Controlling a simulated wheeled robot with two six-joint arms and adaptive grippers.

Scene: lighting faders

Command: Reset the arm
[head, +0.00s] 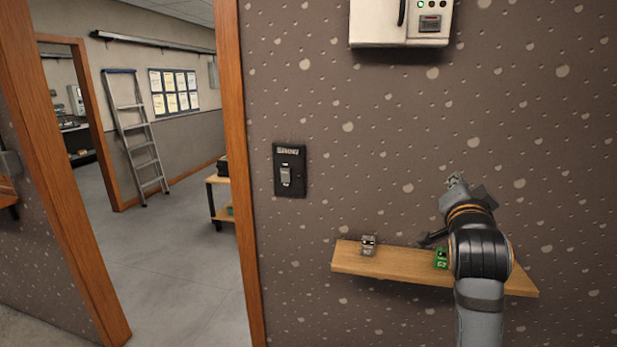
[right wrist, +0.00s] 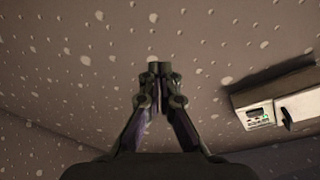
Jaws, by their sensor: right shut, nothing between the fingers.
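My right gripper (head: 456,181) is raised in front of the speckled wall, above the wooden shelf and below the white wall box. In the right wrist view its two fingers (right wrist: 158,70) meet at the tips, shut with nothing between them. My right arm covers part of the shelf in the head view. My left gripper does not show in either view.
A black wall plate (head: 290,170) with a grey slider is left of my arm. The wooden shelf (head: 395,264) carries a small grey item (head: 368,245) and a green item (head: 440,259). The white box (head: 400,25) hangs above. A doorway opens at left, with a ladder (head: 137,140) beyond.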

